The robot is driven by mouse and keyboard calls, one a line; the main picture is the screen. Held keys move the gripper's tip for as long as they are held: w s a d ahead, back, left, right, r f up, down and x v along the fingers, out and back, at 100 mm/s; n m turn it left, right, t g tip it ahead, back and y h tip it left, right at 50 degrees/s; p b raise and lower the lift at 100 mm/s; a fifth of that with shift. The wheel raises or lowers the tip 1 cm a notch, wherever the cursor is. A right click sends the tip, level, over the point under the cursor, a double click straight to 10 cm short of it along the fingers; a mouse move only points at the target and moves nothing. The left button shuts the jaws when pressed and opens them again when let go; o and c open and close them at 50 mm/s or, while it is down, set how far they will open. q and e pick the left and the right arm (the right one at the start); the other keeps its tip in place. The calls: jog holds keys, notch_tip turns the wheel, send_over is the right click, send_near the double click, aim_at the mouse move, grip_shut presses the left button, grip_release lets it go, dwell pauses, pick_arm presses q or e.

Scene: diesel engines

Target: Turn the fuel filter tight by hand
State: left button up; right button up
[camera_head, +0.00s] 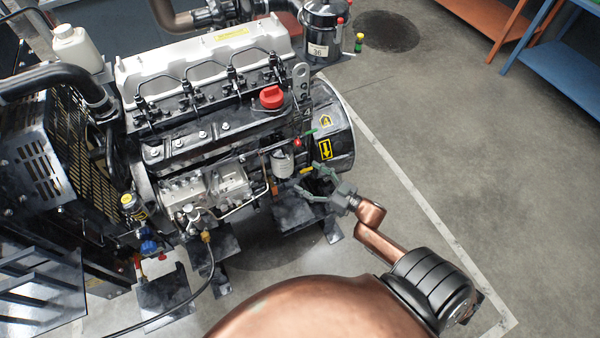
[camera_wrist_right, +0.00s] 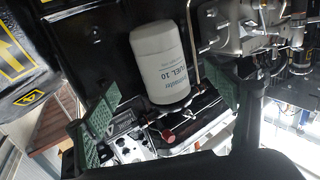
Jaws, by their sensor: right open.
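The fuel filter (camera_head: 283,163) is a small white canister on the near side of the engine, upright below a dark bracket. In the right wrist view the filter (camera_wrist_right: 160,65) shows large, with the label "FUEL 10". My right gripper (camera_head: 313,180) is open, just right of the filter, with its fingers pointing at it. In the right wrist view the green-padded fingers (camera_wrist_right: 160,108) stand wide apart, and the filter appears ahead in the gap between them. No contact with the filter shows. My left gripper is not in view.
The diesel engine (camera_head: 200,135) fills the left and middle, with pipes, brackets and a red-handled part (camera_head: 297,141) close to the filter. A black canister (camera_head: 320,35) stands at its back right. Orange and blue benches (camera_head: 565,70) are at upper right. Floor on the right is clear.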

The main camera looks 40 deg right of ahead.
aim_at(291, 168)
jog(key=shift+b+x, duration=0.35)
jog(key=shift+x, duration=0.7)
jog(key=shift+b+x, duration=0.65)
jog(key=shift+x, duration=0.9)
jog(key=shift+b+x, duration=0.7)
jog(key=shift+x, duration=0.85)
jog(key=shift+w+f, duration=0.15)
jog(key=shift+w, duration=0.25)
jog(key=shift+b+x, duration=0.5)
jog(key=shift+x, duration=0.3)
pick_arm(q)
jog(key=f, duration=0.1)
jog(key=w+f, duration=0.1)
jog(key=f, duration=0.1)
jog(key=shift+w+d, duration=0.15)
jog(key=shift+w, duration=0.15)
pick_arm(e)
jog(key=shift+r, duration=0.2)
pick_arm(q)
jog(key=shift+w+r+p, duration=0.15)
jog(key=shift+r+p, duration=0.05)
jog(key=shift+p, duration=0.2)
